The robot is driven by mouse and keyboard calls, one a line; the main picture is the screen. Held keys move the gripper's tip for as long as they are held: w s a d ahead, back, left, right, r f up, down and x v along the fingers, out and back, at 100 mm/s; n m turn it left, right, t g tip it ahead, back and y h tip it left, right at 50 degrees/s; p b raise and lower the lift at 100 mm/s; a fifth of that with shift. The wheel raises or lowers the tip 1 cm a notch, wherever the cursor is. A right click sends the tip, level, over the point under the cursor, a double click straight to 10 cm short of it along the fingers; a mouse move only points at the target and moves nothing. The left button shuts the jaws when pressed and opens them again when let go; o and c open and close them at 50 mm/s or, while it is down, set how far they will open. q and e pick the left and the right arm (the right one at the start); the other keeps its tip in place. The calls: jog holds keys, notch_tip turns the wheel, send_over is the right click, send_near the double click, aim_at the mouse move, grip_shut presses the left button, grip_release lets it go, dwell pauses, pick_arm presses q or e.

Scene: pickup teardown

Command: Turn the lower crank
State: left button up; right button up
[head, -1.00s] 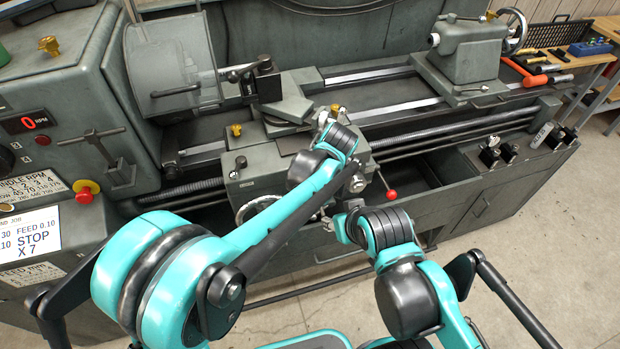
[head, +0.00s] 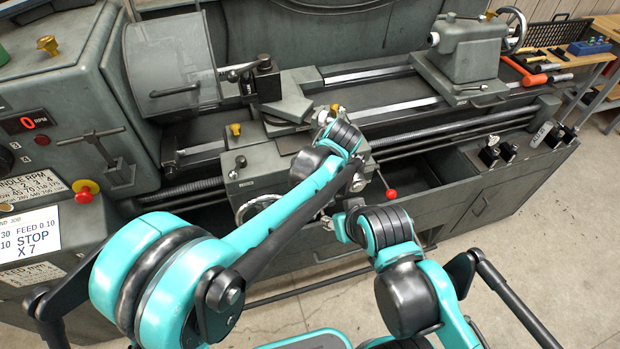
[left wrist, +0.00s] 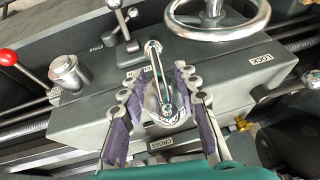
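In the left wrist view a chrome crank (left wrist: 161,88) with a long slim arm stands on the grey carriage face, beside a label reading CROSS. My left gripper (left wrist: 157,82) has its two purple-padded fingers apart, one on each side of the crank. I cannot tell whether a pad touches it. In the head view my left arm reaches over the carriage (head: 258,180) and hides its own gripper and most of the crank area. I cannot tell from the label whether this is the lower crank.
A chrome handwheel (left wrist: 217,14) and a red-knobbed lever (left wrist: 8,57) flank the crank in the left wrist view. In the head view the red lever knob (head: 391,194) is just right of my left forearm. The tailstock (head: 468,58) stands at the back right. Floor at the right is clear.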

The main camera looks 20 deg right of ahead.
pick_arm(q)
jog(key=v, duration=1.1)
jog(key=s+a+r+h, duration=0.1)
jog(key=s+a, duration=0.1)
jog(key=a, duration=1.6)
jog(key=s+a+f+t, duration=0.1)
jog(key=s+a+f, duration=0.2)
jog(key=s+a, duration=0.2)
jog(key=s+a+f+t, duration=0.1)
jog(key=s+a+f, duration=0.2)
jog(key=a, duration=0.9)
jog(key=s, duration=0.3)
jog(key=shift+t+h, duration=0.4)
